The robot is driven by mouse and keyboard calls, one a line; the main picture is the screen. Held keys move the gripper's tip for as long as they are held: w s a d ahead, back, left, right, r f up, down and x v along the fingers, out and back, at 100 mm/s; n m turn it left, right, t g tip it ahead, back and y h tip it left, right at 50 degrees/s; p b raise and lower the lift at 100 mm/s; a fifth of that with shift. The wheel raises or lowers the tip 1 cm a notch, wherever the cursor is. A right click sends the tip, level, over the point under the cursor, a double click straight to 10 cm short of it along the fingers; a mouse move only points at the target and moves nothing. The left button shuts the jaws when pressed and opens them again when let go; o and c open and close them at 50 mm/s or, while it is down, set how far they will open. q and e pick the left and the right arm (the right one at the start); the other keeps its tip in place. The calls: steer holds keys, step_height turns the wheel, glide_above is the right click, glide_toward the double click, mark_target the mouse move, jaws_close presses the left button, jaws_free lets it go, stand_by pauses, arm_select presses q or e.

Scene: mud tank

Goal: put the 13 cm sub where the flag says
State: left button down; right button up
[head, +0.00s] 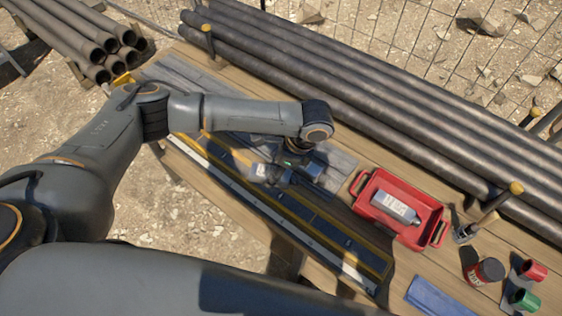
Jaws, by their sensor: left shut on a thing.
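A pale strip like a rule (300,240) runs along the tray's near side. I cannot make out a flag. My right gripper is not in view.
A red tray (432,226) holding a grey bottle (396,208) stands right of the gripper. Long dark pipes (380,105) lie along the bench's far side. A dark red-labelled can (484,272), red (533,270) and green (524,299) cylinders and a blue item (440,298) lie at lower right.

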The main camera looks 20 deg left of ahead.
arm_select(q)
steer(key=shift+w+d+f+m+t+p, duration=0.1)
steer(key=shift+w+m+t+p, duration=0.1)
steer(key=shift+m, duration=0.35)
steer(key=shift+w+d+f+m+t+p, duration=0.1)
steer(key=shift+m+t, duration=0.1)
steer(key=shift+m, duration=0.35)
steer(key=shift+w+d+f+m, duration=0.15)
steer(key=shift+f+m, duration=0.1)
steer(key=shift+m, duration=0.35)
steer(key=shift+w+d+f+m+t, duration=0.1)
steer(key=shift+w+f+m+t, duration=0.1)
steer(key=shift+f+m+t, duration=0.3)
steer(key=shift+m, duration=0.3)
step_height(320, 180, down, 6)
steer(key=b, duration=0.6)
steer(key=shift+d+f+b, duration=0.1)
steer(key=shift+f+b, duration=0.4)
steer(key=shift+f, duration=0.55)
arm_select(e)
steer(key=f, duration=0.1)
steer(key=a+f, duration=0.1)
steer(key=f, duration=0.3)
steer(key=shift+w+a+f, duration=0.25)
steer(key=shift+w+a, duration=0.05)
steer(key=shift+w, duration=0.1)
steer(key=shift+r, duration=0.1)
